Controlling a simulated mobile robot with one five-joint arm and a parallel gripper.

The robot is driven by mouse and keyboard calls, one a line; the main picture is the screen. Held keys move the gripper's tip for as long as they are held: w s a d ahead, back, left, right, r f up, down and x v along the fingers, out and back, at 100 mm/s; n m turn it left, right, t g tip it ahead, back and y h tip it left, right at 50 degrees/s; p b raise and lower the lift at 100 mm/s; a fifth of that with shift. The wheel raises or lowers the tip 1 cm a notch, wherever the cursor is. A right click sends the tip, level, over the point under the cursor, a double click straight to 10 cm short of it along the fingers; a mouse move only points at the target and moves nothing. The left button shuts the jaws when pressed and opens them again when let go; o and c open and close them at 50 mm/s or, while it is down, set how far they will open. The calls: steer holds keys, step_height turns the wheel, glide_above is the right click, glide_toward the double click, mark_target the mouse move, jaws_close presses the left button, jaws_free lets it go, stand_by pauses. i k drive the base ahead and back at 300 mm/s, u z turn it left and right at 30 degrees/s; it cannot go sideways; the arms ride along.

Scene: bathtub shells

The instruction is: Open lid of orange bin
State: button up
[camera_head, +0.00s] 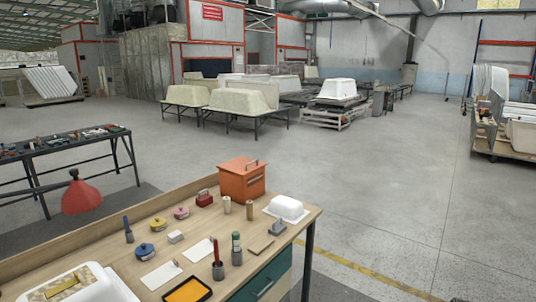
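The orange bin (242,184) stands on the far end of the wooden workbench (133,222), right of the picture's middle-left. It is box-shaped and upright. Its lid (240,165) lies flat on top and looks shut, with a small dark handle (252,163) on it. A dark slot or label shows on the bin's front face. My gripper does not show in this view, so I cannot see its state or its distance from the bin.
Close to the bin are a small red box (205,199), two tan cylinders and a white tub-shaped piece (286,208). Open grey floor (400,190) lies right of the bench.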

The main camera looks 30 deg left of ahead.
mark_target(242, 166)
steer(key=u, duration=0.05)
steer(key=i, duration=2.85)
steer(key=u, duration=2.8)
steer(key=i, duration=0.95)
steer(key=z, duration=0.05)
